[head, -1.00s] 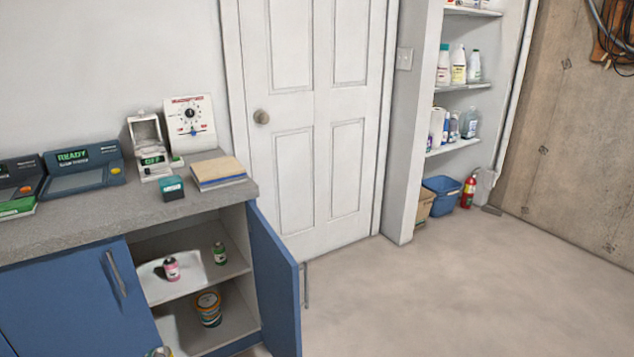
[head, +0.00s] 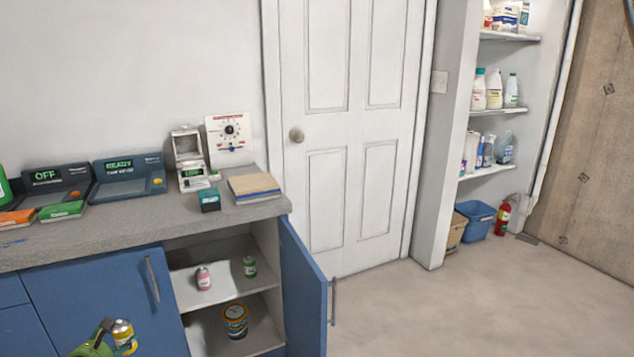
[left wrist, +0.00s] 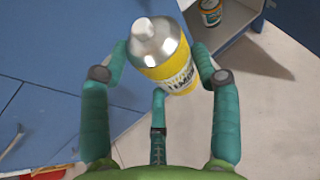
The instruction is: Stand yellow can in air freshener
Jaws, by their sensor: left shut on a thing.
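The yellow can (head: 124,337), with a silver top, is in my left gripper (head: 108,338) at the lower left of the head view, in front of the blue cabinet doors. In the left wrist view the can (left wrist: 168,72) is between the green fingers of my left gripper (left wrist: 160,68), its top tilted away and its label reading lemon. A white open-fronted unit with a small green display, which looks like the air freshener (head: 189,157), stands on the counter, apart from the can. Its inside is too small to tell in detail. My right gripper is not in view.
The grey counter (head: 130,232) also holds a teal box (head: 208,200), books (head: 254,187), a dial panel (head: 231,138) and dark consoles (head: 128,177). Below, an open blue door (head: 303,290) juts out beside shelves with a pink can (head: 203,279), a green can (head: 249,267) and a tub (head: 235,321).

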